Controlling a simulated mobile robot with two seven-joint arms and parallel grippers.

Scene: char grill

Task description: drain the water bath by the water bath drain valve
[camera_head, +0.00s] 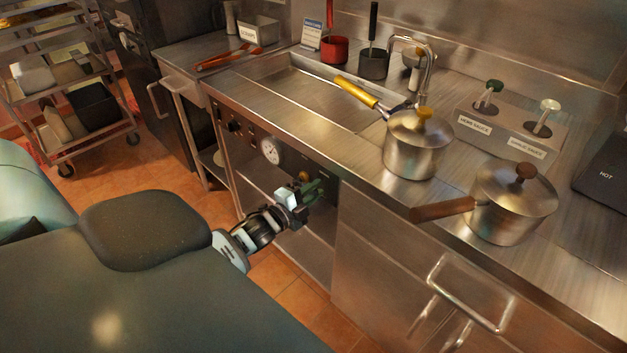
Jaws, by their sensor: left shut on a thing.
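The water bath (303,92) is the sunken steel basin in the counter, near the tap. Below it, the front panel (236,125) carries a round dial and dark knobs. Whether water stands in the bath cannot be told. My right gripper is not in view.
A steel pot with a yellow handle (413,150) stands by the basin. A pot with a wooden handle (508,208) stands at the counter's front right, its handle over the edge. Open shelf space lies under the panel.

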